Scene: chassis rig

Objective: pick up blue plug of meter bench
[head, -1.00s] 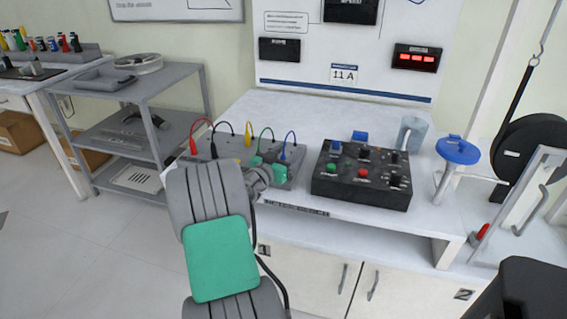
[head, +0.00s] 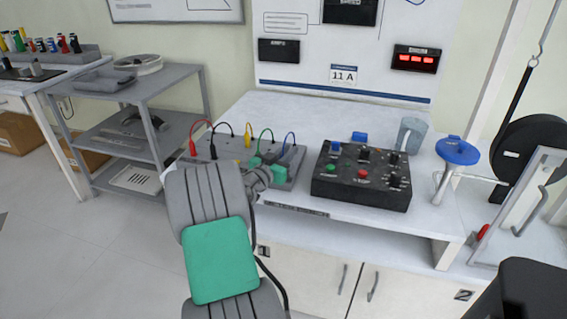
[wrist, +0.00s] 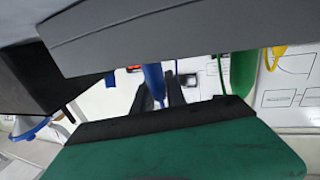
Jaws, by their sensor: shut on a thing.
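The blue plug (wrist: 153,80) shows in the wrist view between the dark fingers of my gripper (wrist: 162,98), which is shut on it. Its lower end is partly hidden by the fingers and the green part of my arm. In the head view, the blue lead (head: 290,137) arches up from the grey socket strip (head: 293,182) on the meter bench (head: 262,112). My gripper (head: 281,161) is at the right part of that strip, by the foot of the blue lead. My arm hides some of the strip. I cannot tell if the plug is clear of its socket.
Red (head: 196,140), black and yellow leads and a green lead (head: 265,133) stand close on the left. A black control box (head: 362,178) with knobs is just right. A blue-topped stand (head: 457,150) is farther right. A grey shelf cart (head: 140,100) stands left.

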